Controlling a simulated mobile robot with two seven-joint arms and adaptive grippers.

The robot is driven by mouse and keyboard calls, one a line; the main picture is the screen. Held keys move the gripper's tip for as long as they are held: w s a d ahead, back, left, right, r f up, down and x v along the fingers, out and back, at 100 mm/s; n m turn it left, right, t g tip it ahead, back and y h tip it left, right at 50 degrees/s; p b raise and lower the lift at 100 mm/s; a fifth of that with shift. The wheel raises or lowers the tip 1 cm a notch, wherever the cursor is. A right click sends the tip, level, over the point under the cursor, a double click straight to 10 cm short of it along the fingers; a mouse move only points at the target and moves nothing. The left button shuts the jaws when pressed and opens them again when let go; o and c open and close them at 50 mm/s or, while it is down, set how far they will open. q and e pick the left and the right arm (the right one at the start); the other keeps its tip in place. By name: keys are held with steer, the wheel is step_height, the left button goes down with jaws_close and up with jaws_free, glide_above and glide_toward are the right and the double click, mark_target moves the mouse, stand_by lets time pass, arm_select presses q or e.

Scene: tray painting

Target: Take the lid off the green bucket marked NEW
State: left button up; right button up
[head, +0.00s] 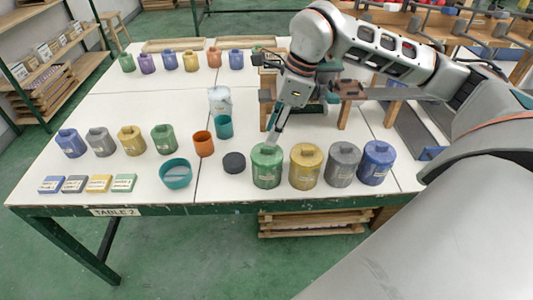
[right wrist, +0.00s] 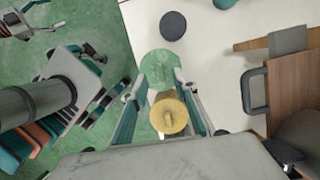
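A green bucket (head: 267,170) with its lid (head: 267,152) on stands near the table's front edge, first in a row of lidded buckets. Its label is too small to read. My right gripper (head: 274,141) points down at this lid, its tips close above or at it; contact cannot be told. In the right wrist view the fingers (right wrist: 160,80) are spread, with the green lid (right wrist: 158,62) at and beyond the tips. The yellow bucket's lid (right wrist: 168,115) shows between the fingers lower in that picture. What looks like my left gripper (right wrist: 30,25) shows small at the wrist view's top left.
Yellow (head: 305,168), grey (head: 342,166) and blue (head: 377,164) buckets stand close on the right. A dark disc (head: 234,162) lies just left of the green bucket. Another green bucket (head: 163,139) stands further left. A teal bowl (head: 176,174) is near the front edge.

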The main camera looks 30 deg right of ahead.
mark_target(267, 147)
steer(key=x, duration=0.4)
steer(key=shift+f, duration=0.45)
jaws_close()
steer(key=shift+r, duration=0.1)
